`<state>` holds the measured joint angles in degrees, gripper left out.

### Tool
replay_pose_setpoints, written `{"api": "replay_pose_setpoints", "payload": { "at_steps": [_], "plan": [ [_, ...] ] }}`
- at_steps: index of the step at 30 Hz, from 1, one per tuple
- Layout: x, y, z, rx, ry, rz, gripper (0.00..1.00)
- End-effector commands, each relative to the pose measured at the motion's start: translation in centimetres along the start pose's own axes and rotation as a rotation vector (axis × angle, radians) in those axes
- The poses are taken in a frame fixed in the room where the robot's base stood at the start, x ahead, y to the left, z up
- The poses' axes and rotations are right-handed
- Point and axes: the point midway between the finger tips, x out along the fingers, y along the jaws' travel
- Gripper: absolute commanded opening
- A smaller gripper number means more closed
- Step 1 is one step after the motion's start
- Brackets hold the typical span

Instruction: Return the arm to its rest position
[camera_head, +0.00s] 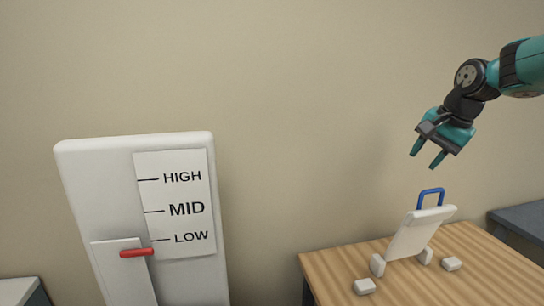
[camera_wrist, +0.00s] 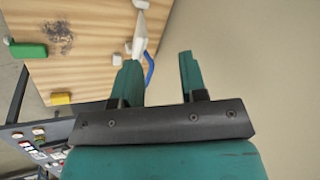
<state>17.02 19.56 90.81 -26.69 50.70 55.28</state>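My gripper (camera_head: 428,161) is at the upper right in the head view, raised in the air above a wooden table (camera_head: 480,262). Its two teal fingers are apart with nothing between them, and they point down and to the left. In the wrist view my gripper (camera_wrist: 158,75) also shows spread, empty fingers. My arm comes in from the right edge of the head view. The gripper is apart from the white tilted panel and its blue handle below it.
The white panel (camera_head: 418,233) with a blue handle (camera_head: 431,192) stands on the table among small white blocks. A white lever board (camera_head: 90,190) at left has its red handle (camera_head: 136,253) near LOW. Green (camera_wrist: 28,50) and yellow (camera_wrist: 61,98) blocks lie on the tabletop. Wall space between is clear.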

Motion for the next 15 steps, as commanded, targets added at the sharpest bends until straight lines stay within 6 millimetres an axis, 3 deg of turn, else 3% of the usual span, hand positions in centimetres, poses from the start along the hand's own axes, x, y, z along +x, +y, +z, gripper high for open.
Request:
{"api": "replay_pose_setpoints", "payload": {
  "at_steps": [1, 5, 9, 12, 15],
  "plan": [
    [0.3, -0.6, 4.5, -0.132, -0.037, -0.003, 0.39],
    [0.8, 0.1, 14.9, -0.485, -0.133, -0.017, 0.39],
    [1.2, 3.7, 25.4, -0.855, -0.235, -0.049, 0.39],
    [1.4, 7.1, 31.0, -1.08, -0.296, -0.078, 0.39],
    [1.6, 10.1, 34.8, -1.245, -0.341, -0.105, 0.39]
  ]
}}
